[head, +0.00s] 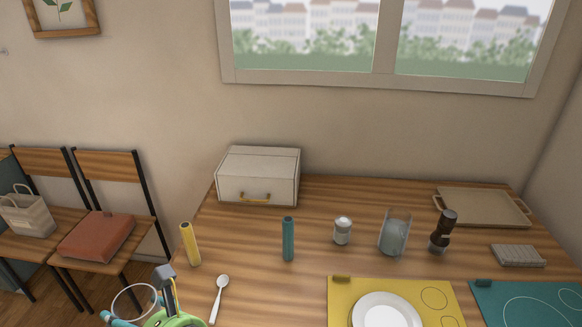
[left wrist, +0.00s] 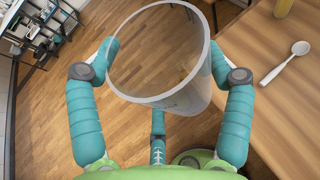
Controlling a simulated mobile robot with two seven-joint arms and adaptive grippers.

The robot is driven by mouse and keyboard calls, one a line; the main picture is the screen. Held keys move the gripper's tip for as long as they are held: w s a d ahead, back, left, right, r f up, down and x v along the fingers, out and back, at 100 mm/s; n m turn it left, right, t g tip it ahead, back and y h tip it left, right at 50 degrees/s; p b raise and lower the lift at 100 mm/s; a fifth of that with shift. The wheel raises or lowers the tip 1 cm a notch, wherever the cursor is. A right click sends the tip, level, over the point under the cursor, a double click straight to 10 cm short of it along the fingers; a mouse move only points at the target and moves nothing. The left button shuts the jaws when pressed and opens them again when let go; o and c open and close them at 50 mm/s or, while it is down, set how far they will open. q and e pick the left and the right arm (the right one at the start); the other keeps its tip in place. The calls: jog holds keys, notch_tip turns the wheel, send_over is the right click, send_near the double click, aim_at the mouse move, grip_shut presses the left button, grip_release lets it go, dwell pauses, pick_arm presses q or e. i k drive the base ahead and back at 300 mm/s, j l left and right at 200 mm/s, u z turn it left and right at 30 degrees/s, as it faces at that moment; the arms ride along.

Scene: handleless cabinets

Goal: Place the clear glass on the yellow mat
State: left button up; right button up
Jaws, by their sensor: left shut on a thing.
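My left gripper (left wrist: 163,56) is shut on a clear glass (left wrist: 160,60), its teal fingers on either side of it. In the left wrist view the glass is over the wooden floor, left of the table edge. In the head view the glass's rim (head: 135,290) shows at the bottom left, off the table's left side, with the gripper (head: 143,300) partly cut off by the frame. The yellow mat (head: 345,298) lies at the table's front, with a white plate (head: 385,312) on it. My right gripper is not in view.
A spoon (head: 219,297) and a yellow cylinder (head: 190,245) are near the table's left edge. A teal cylinder (head: 288,240), white jar (head: 342,231), greyish transparent container (head: 395,233) and dark mill (head: 443,232) stand behind the mat. A teal mat (head: 495,300) lies right of it.

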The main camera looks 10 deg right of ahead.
aim_at(434, 298)
jog(key=z, duration=0.4)
jog(key=l+z, duration=0.15)
jog(key=z, duration=0.6)
jog(key=i+l+z, duration=0.1)
jog(key=z, duration=0.25)
jog(key=i+l+z, duration=0.15)
jog(key=i+l, duration=0.1)
